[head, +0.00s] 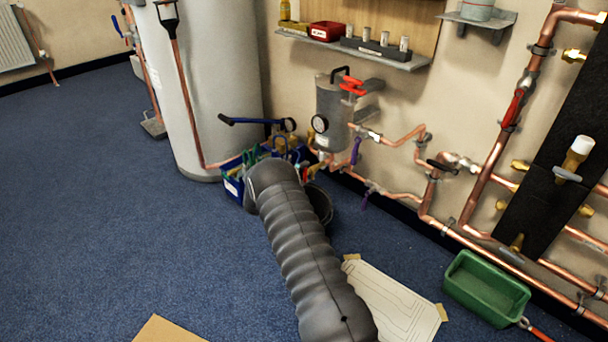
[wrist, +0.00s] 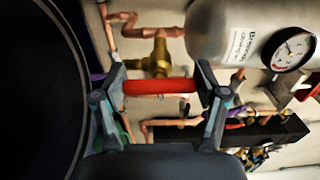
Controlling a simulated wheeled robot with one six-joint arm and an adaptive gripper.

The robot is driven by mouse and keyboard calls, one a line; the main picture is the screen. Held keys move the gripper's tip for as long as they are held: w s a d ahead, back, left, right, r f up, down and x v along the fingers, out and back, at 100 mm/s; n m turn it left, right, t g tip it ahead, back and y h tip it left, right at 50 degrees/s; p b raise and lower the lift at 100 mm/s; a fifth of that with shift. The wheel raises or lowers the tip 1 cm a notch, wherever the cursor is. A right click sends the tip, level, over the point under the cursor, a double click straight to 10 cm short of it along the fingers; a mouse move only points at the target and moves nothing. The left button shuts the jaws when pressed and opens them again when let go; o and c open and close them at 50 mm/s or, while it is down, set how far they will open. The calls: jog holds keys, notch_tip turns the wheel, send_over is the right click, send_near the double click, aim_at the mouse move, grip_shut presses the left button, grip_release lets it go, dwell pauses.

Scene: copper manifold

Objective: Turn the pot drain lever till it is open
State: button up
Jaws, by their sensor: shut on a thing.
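The grey pot (head: 331,110) with a round gauge stands against the wall in the head view. It also shows at the upper right of the wrist view (wrist: 215,35), with its gauge (wrist: 293,52). A brass valve (wrist: 157,62) sits beside the pot. The red drain lever (wrist: 160,87) lies across the picture just below the valve. My gripper (wrist: 160,88) has one finger at each end of the red lever and is shut on it. In the head view, my dark sleeved arm hides the gripper, the lever and the valve.
A black bucket (head: 321,203) stands beside my arm, close by at the left of the wrist view (wrist: 35,100). A blue tool crate (head: 233,188) is left of my arm. Copper pipes (head: 400,198) run along the wall. A green tray (head: 486,287) is on the floor, right.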

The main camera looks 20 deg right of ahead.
jog(key=shift+w+r, duration=0.1)
jog(key=o, duration=1.2)
jog(key=shift+d, duration=0.1)
jog(key=shift+c, duration=0.2)
jog(key=v, duration=1.2)
